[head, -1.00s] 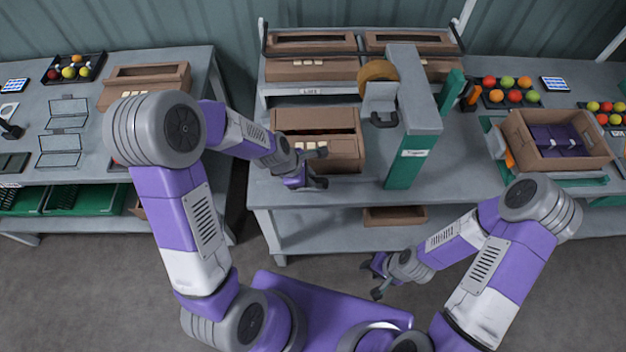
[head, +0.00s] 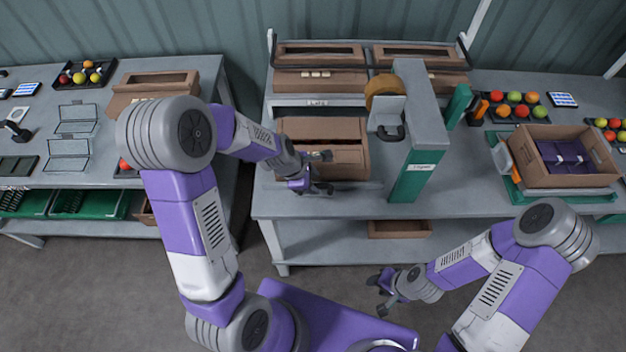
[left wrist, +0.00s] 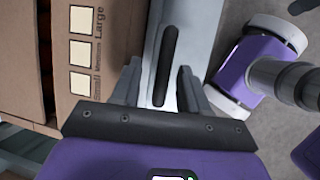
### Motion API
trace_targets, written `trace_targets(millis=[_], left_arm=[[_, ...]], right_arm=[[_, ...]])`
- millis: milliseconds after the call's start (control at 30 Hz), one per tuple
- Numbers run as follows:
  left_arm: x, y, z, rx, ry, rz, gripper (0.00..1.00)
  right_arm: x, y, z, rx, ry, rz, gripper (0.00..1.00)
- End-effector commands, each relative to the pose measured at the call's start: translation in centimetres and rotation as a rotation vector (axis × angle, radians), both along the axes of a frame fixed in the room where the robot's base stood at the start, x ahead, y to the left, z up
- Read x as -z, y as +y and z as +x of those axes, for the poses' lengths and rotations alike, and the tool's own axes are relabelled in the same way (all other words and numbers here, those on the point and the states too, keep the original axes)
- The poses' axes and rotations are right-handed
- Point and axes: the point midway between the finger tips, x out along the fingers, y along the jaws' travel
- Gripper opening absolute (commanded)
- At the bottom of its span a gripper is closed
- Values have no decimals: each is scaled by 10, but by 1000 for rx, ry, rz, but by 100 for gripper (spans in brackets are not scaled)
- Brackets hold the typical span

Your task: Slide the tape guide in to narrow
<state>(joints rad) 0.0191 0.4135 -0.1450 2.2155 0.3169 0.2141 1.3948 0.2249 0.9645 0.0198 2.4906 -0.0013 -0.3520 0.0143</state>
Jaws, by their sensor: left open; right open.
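The tape station is a green post (head: 408,182) with a grey arm over it and a tan tape roll (head: 384,90). A brown carton (head: 322,128) stands on the bench left of the post. Along its front lies a grey rail, which I take as the tape guide (head: 358,186); my left gripper partly hides it. In the left wrist view a dark upright bar (left wrist: 169,50) on a grey surface lies between the fingers. My left gripper (head: 325,172) is open there; I cannot tell whether the fingers touch the bar. My right gripper (head: 380,292) is open and empty, in front of the bench.
Cartons (head: 318,80) stand on the rear shelf. An open carton (head: 540,180) sits on a green-edged platform at right. Fruit trays (head: 515,97) lie behind. The left bench (head: 100,110) holds small trays and a carton. The lower shelf holds a brown box (head: 400,229).

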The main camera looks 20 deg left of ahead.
Motion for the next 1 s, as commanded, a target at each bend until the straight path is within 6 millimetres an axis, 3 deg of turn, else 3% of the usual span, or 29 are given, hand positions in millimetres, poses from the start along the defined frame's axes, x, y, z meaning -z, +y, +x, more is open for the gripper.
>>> trace_targets(millis=[200, 400, 1000], left_arm=[[-39, 11, -10, -1, -5, 0, 44], [-60, 18, -18, 1, -4, 1, 44], [-63, 20, -20, 0, -3, 0, 44]], right_arm=[[-17, 0, 0, 0, 0, 0, 43], [-26, 0, 0, 0, 0, 0, 43], [-27, 0, 0, 0, 0, 0, 43]])
